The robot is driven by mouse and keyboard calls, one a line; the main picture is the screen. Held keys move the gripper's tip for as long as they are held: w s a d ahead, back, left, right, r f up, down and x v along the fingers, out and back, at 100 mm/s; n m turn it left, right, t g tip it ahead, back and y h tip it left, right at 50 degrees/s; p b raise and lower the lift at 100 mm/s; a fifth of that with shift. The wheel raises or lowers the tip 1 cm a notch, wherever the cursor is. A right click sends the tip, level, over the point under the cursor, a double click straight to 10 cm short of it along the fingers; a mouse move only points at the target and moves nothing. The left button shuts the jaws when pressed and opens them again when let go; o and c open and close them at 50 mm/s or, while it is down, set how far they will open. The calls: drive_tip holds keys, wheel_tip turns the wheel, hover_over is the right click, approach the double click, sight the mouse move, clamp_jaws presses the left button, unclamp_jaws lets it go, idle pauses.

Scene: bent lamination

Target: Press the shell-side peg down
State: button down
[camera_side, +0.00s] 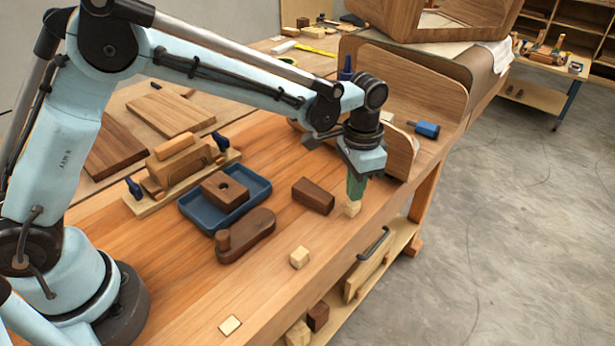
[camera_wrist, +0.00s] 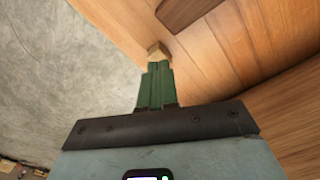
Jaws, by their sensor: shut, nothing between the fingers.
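Several square light-wood pegs stand in a row along the front edge of the bench. The shell-side peg (camera_side: 352,208) is the one nearest the curved wooden shell (camera_side: 437,95), and it stands proud of the bench top. My gripper (camera_side: 354,198) points down over it, with its green fingers shut and empty. In the wrist view the peg (camera_wrist: 157,49) shows just beyond the fingertips (camera_wrist: 158,65). The tips look on or right above its top; I cannot tell if they touch. The middle peg (camera_side: 299,257) stands proud too. The near peg (camera_side: 230,325) looks almost flush.
A dark block (camera_side: 313,195) lies left of my gripper. A dark rounded piece with a knob (camera_side: 246,236) and a blue tray (camera_side: 262,187) holding a holed block lie farther left. The bench front is mostly clear.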

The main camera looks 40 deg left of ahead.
sight(353, 203)
drive_tip(key=shift+f, duration=2.05)
drive_tip(key=shift+r, duration=4)
